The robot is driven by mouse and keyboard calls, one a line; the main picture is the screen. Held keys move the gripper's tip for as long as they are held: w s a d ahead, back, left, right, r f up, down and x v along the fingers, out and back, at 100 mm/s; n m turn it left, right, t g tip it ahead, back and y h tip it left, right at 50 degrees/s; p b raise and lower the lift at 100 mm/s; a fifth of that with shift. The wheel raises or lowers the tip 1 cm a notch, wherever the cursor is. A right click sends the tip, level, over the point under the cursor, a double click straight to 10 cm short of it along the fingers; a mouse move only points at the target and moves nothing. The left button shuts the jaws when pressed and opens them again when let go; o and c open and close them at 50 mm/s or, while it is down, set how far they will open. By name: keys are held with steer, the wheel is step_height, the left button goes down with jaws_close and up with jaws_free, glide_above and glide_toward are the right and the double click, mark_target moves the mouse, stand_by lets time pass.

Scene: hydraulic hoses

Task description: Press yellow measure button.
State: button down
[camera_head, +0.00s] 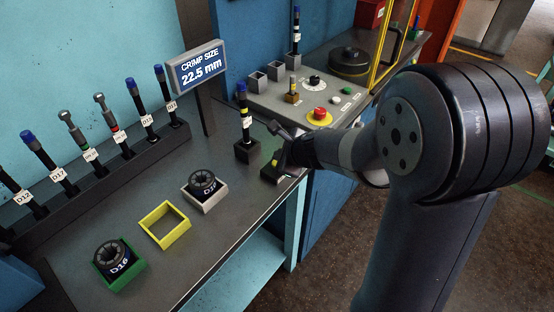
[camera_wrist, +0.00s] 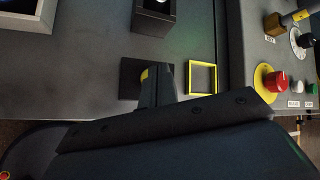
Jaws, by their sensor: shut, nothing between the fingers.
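A small black box (camera_head: 270,176) sits on the dark bench near its right end. It also shows in the wrist view as a dark square (camera_wrist: 130,88). A bit of yellow (camera_wrist: 145,75), which looks like the edge of the yellow button, shows on it beside my fingers. My gripper (camera_head: 281,160) is shut and empty, pointing down over the box.
A black holder with an upright hose (camera_head: 245,120) stands just behind the box. A yellow square outline (camera_wrist: 203,66) lies right of it. A console with a red button (camera_head: 319,113) is at the right. The display (camera_head: 198,68) reads "CRIMP SIZE 22.5 mm". An empty yellow tray (camera_head: 153,216) stands further left.

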steer(key=shift+r, duration=0.3)
step_height(320, 180, up, 5)
steer(key=p, duration=0.5)
steer(key=shift+f, duration=0.1)
stand_by(0.4)
steer(key=shift+s, duration=0.1)
